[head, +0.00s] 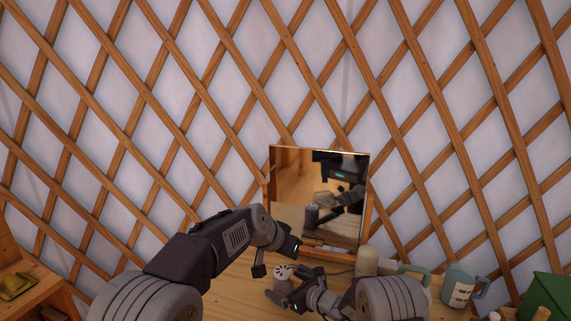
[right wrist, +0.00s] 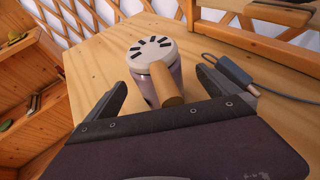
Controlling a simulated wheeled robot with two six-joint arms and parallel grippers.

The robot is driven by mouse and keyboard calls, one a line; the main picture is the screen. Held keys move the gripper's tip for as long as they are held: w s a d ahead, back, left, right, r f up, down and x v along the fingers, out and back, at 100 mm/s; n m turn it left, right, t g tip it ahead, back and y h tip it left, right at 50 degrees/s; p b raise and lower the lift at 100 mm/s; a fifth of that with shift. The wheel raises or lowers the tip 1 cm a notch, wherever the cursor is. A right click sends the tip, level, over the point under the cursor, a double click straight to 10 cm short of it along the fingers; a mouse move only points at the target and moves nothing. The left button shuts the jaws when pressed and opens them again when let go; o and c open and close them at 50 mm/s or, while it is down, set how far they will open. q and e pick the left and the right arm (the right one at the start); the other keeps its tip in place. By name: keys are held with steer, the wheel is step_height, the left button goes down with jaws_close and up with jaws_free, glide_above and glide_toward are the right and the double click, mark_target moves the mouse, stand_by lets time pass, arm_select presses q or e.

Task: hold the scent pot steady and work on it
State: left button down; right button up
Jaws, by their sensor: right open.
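The scent pot (right wrist: 152,52) is a pale purple jar with a white lid that has dark slots. It stands upright on the wooden table. A light wooden cylinder (right wrist: 167,86) sticks out from its near side; I cannot tell whether it is fixed to the pot. My right gripper (right wrist: 161,88) is open, its fingers either side of the cylinder, with clear gaps. In the head view the pot (head: 283,271) stands just beyond my right gripper (head: 290,285). My left gripper (head: 274,262) hangs beside and above the pot; its jaws are mostly hidden.
A framed mirror (head: 320,195) stands behind the pot. A grey block with a cable (right wrist: 228,70) lies right of the pot. A wooden shelf (head: 22,285) is at left.

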steer(key=shift+r+p+v, duration=0.25)
steer(key=shift+p+v, duration=0.05)
steer(key=shift+v, duration=1)
steer(key=shift+r+p+v, duration=0.25)
steer(key=shift+v, duration=1.05)
